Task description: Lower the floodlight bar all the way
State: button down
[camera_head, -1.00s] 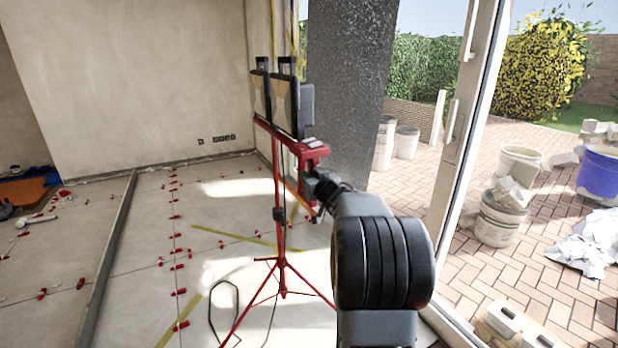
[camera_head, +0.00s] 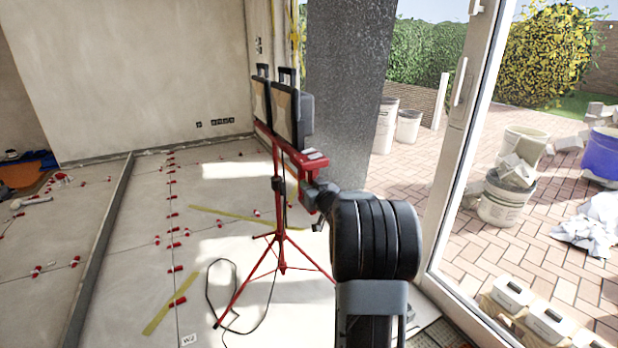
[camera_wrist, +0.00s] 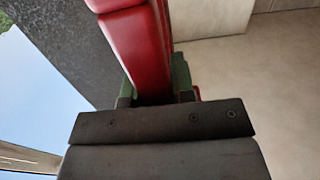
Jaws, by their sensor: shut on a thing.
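The red floodlight bar (camera_head: 268,138) sits across the top of a red tripod stand (camera_head: 281,255) and carries two dark floodlights (camera_head: 291,116). The mast shows a dark collar (camera_head: 278,185) a short way below the bar. My gripper (camera_wrist: 152,90) is shut on the red bar at its near right end, with the bar between its fingers in the wrist view. In the head view my arm hides most of the gripper. The stand is upright with its legs spread on the floor.
A dark cable (camera_head: 213,290) lies on the floor beside the tripod. Red tile clips (camera_head: 176,268) and yellow tape (camera_head: 170,312) lie on the floor. A grey pillar (camera_head: 345,95) and an open glass door frame (camera_head: 462,130) stand to the right.

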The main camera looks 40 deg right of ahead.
notch_tip(320, 180, down, 7)
jog(key=b, duration=0.3)
jog(key=shift+f, duration=0.2)
jog(key=c, duration=1.2)
grip_release()
jog(key=shift+o, duration=1.2)
jog(key=shift+r, duration=0.2)
jog(key=shift+s, duration=0.1)
jog(key=shift+s+r, duration=0.1)
jog(key=shift+s, duration=0.25)
jog(key=s+a+p, duration=0.2)
jog(key=s+p, duration=0.1)
jog(key=s, duration=0.9)
jog(key=shift+s, duration=0.4)
